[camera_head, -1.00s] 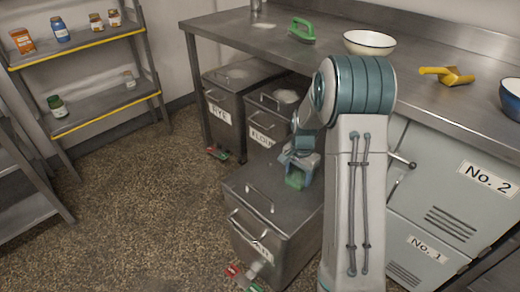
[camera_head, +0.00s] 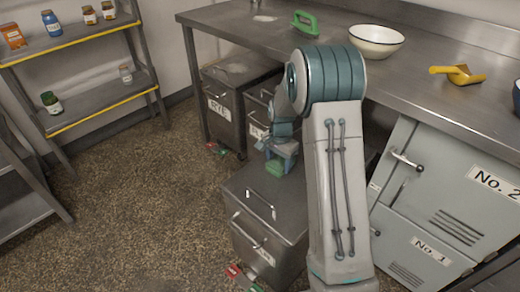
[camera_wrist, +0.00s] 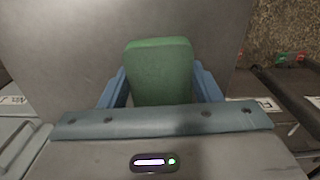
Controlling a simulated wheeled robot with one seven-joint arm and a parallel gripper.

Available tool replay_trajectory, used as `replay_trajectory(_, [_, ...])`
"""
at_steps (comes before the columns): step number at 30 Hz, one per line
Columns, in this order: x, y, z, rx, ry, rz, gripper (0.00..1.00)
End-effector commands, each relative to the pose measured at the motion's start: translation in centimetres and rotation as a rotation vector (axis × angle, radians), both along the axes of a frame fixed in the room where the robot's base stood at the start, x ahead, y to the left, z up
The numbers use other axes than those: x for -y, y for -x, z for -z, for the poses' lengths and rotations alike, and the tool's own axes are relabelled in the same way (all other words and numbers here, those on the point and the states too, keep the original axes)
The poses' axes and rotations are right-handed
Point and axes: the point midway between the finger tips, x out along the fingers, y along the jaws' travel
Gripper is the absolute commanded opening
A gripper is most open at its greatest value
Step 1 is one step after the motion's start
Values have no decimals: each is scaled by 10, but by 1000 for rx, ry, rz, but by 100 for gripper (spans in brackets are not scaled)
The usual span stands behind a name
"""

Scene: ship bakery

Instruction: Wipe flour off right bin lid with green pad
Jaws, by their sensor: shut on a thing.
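My gripper (camera_head: 281,155) is shut on the green pad (camera_head: 275,168). In the wrist view the pad (camera_wrist: 160,72) stands between the blue fingers, over a plain grey surface. The front bin (camera_head: 262,205), rightmost of the bins, has a bare-looking grey lid with a handle; the pad is above its far edge, and contact cannot be told. Behind it, the middle bin (camera_head: 256,107) is largely hidden by my arm. The rye bin (camera_head: 222,101) at the back left has a pale floury patch on its lid.
The steel counter (camera_head: 225,22) carries a green-handled tool (camera_head: 305,23), a white bowl (camera_head: 376,40) and a yellow scoop (camera_head: 457,74). Grey cabinets (camera_head: 425,190) stand at the right. A shelf (camera_head: 95,102) holds jars at the left. The speckled floor (camera_head: 150,210) between is clear.

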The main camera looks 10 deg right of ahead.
Motion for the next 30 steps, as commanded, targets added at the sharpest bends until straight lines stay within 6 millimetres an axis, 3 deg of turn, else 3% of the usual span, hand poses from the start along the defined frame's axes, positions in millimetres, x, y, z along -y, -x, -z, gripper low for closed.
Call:
replay_trajectory(4, [-6, -2, -1, -1, 0, 4, 39])
replay_trajectory(7, [-5, -2, -19, 1, 0, 5, 39])
replay_trajectory(24, [-2, -2, -69, -1, 1, 8, 39])
replay_trajectory(30, [-1, -2, -78, -2, 1, 10, 39])
